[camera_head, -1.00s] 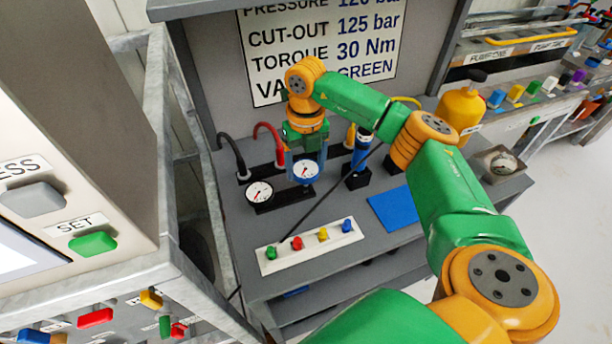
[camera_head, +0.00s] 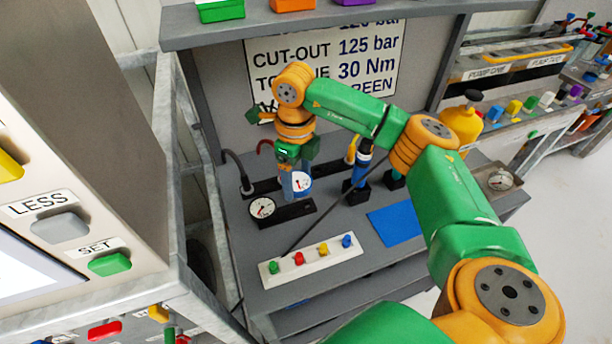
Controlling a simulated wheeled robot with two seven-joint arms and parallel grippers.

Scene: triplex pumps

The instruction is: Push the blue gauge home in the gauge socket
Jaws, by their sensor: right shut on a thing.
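My right gripper (camera_head: 293,170) is shut on the blue gauge (camera_head: 301,183), which has a white dial and is held upright, dial facing the camera. The blue gauge is over or at the right part of a black block (camera_head: 293,212) on the grey bench. The gauge socket itself is hidden, and I cannot tell how far the blue gauge's stem is in. My left gripper is not in view.
A white strip with several coloured knobs (camera_head: 311,261) and a blue mat (camera_head: 394,226) lie in front. Hoses (camera_head: 236,170) stand behind the block. A blue-and-black upright part (camera_head: 359,172) stands close to the right. A grey cabinet (camera_head: 85,140) fills the left.

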